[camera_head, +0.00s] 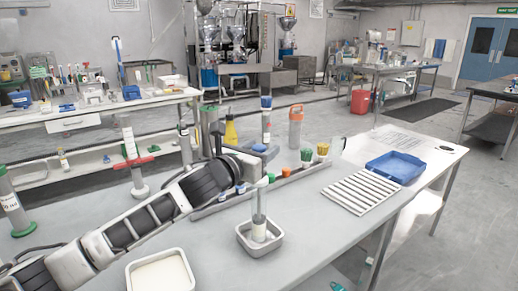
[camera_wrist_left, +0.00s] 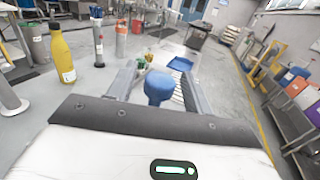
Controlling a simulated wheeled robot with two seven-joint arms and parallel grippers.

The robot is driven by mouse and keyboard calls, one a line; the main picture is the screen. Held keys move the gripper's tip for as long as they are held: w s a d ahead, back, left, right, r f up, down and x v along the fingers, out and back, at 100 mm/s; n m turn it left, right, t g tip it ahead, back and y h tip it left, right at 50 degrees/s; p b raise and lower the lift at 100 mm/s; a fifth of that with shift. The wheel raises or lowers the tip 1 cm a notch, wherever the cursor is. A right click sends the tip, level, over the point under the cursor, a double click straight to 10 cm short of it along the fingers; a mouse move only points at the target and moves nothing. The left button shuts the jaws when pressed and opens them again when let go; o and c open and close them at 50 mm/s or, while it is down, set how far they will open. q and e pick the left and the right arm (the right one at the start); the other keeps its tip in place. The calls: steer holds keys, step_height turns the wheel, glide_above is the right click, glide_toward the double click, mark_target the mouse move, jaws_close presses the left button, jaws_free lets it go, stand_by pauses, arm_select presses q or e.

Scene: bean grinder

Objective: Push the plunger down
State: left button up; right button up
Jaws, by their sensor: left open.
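A clear upright tube with a pale lower part (camera_head: 259,229) stands in a small grey square tray (camera_head: 243,241) on the near table. My left gripper (camera_head: 262,160) is directly above the tube, its arm reaching in from the left. A blue knob (camera_head: 259,147), apparently the plunger's top, shows at the gripper. In the left wrist view the blue knob (camera_wrist_left: 158,86) sits between the two fingers of my left gripper (camera_wrist_left: 160,80), which are apart. The plunger's shaft is mostly hidden by the gripper. My right gripper is not in view.
A rack with coloured-cap bottles (camera_head: 307,158) runs behind the tube. A yellow bottle (camera_head: 230,130) and an orange-topped cylinder (camera_head: 296,127) stand farther back. A white ribbed tray (camera_head: 361,190) and blue tray (camera_head: 396,167) lie right. A cream-filled white container (camera_head: 160,273) is at the front.

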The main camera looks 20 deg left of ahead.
arm_select(q)
jaws_close()
step_height(320, 180, down, 5)
steer(key=shift+r+b, duration=0.1)
steer(key=shift+b, duration=1.1)
steer(key=shift+s, duration=0.1)
jaws_free()
